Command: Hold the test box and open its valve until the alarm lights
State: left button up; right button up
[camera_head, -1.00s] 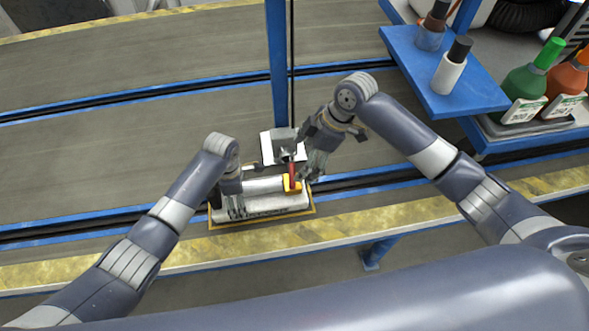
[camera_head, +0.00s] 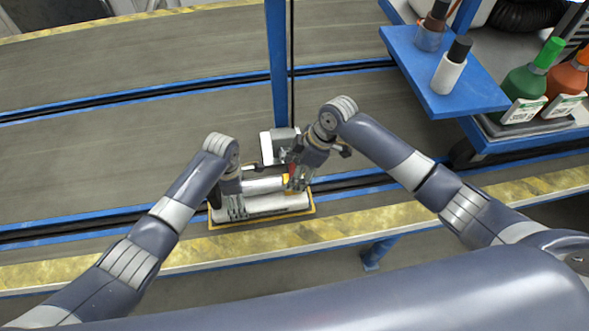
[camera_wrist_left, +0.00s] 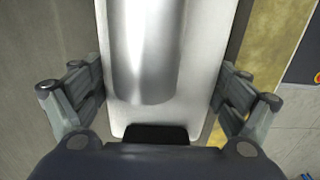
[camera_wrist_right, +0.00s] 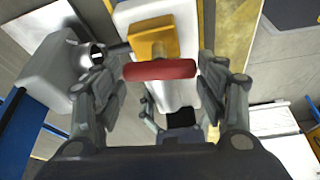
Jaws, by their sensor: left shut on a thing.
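The test box (camera_head: 272,205) is a pale, silvery case with a cylinder on top. It lies in a yellow-edged frame on the table's near side. My left gripper (camera_head: 236,210) is shut across its left end; the left wrist view shows the box (camera_wrist_left: 185,85) between the fingers (camera_wrist_left: 160,95). The valve has a yellow body (camera_wrist_right: 152,40) and a red bar handle (camera_wrist_right: 160,70), set crosswise in the right wrist view. My right gripper (camera_head: 298,184) is open over the valve, its fingers (camera_wrist_right: 155,95) apart on either side of the handle. I cannot make out a lit alarm.
A white-and-grey device (camera_head: 282,140) stands just behind the box, near a blue post (camera_head: 278,60). A blue shelf (camera_head: 450,85) with bottles is at the right. The grey surface (camera_head: 110,150) left of the post is clear.

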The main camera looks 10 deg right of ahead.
jog(key=shift+o, duration=0.2)
jog(key=shift+m, duration=0.3)
jog(key=m+t, duration=0.1)
jog(key=m, duration=0.2)
jog(key=shift+s+h, duration=0.15)
jog(key=shift+h, duration=0.15)
jog(key=m+t, duration=0.1)
jog(key=m, duration=0.1)
jog(key=m+h, duration=0.1)
jog(key=m, duration=0.1)
jog(key=shift+s+a+t, duration=0.1)
jog(key=shift+a+t, duration=0.05)
jog(key=shift+t, duration=0.25)
jog(key=m, duration=0.2)
jog(key=m+h, duration=0.1)
jog(key=m, duration=0.1)
jog(key=shift+a+m+t+h, duration=0.1)
jog(key=shift+m+t+h, duration=0.2)
jog(key=shift+m, duration=0.1)
jog(key=shift+m+h, duration=0.7)
jog(key=shift+m, duration=1.1)
jog(key=shift+c, duration=0.2)
jog(key=shift+o, duration=0.2)
jog(key=o, duration=1)
jog(key=shift+o, duration=0.2)
jog(key=shift+a, duration=0.1)
